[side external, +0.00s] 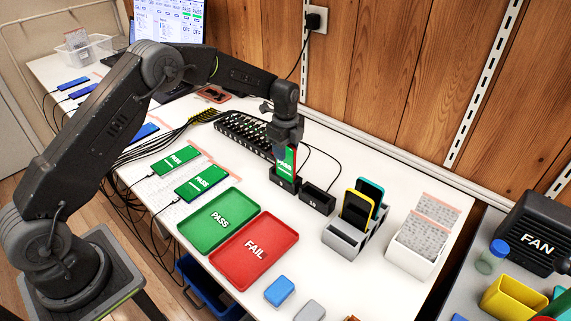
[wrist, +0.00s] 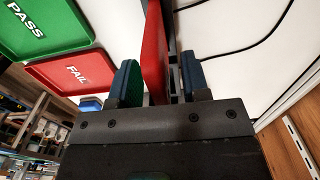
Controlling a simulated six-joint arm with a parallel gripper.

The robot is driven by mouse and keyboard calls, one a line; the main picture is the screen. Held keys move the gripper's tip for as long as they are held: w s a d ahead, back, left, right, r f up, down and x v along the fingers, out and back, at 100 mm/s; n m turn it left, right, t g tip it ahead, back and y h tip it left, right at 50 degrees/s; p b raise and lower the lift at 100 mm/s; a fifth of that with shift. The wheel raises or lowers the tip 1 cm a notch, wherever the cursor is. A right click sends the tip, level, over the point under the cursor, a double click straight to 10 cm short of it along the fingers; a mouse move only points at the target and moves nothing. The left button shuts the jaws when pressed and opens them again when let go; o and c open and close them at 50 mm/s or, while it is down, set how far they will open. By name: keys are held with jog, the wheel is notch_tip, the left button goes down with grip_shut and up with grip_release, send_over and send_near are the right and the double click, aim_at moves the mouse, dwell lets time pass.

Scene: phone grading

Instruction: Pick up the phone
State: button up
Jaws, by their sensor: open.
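A phone (side external: 290,160) with a lit green screen stands upright in a black dock (side external: 286,184) near the middle of the bench. Its red back or edge (wrist: 154,45) shows in the wrist view. My gripper (side external: 284,150) is open and comes down over the phone from above. In the wrist view the two blue-padded fingers of my gripper (wrist: 158,80) lie on either side of the phone. The left finger is very close to the green side; I cannot tell whether it touches. A gap shows at the right finger.
A green PASS tray (side external: 220,221) and a red FAIL tray (side external: 254,251) lie in front. A second black dock (side external: 317,199) stands close right, empty. A black cable hub (side external: 245,132) is behind left. Two green-screen phones (side external: 201,182) lie left. A grey rack (side external: 344,237) holds phones.

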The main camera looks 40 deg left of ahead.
jog(key=shift+f, duration=0.85)
grip_shut()
